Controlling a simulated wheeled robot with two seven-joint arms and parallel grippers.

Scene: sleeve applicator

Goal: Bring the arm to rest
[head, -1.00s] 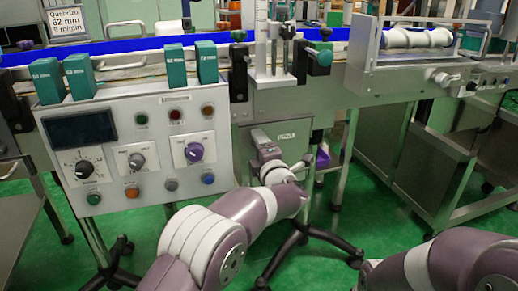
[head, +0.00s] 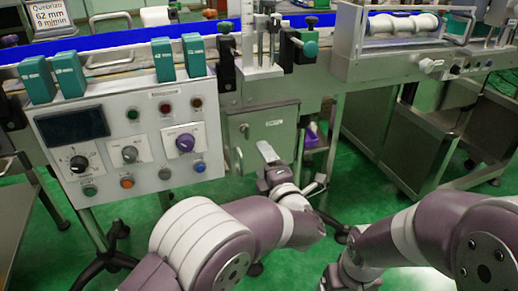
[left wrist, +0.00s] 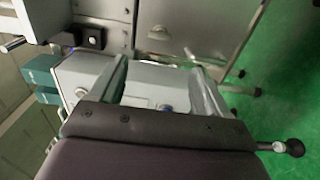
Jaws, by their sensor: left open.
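My left arm comes in from the bottom of the head view, and its purple and white links reach toward the machine. My left gripper (head: 293,165) is low in front of the grey box under the conveyor, right of the control panel. Its two fingers are spread with nothing between them. In the left wrist view the open left gripper (left wrist: 157,56) shows both fingers apart, with the grey panel housing behind them. My right arm shows at the lower right of the head view; its gripper is not seen.
The control panel (head: 130,150) with knobs and buttons stands at the left. A grey box (head: 262,128) hangs under the blue conveyor (head: 110,42). A roller unit (head: 395,55) is at the upper right. Green floor (head: 365,190) is free between the machine legs.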

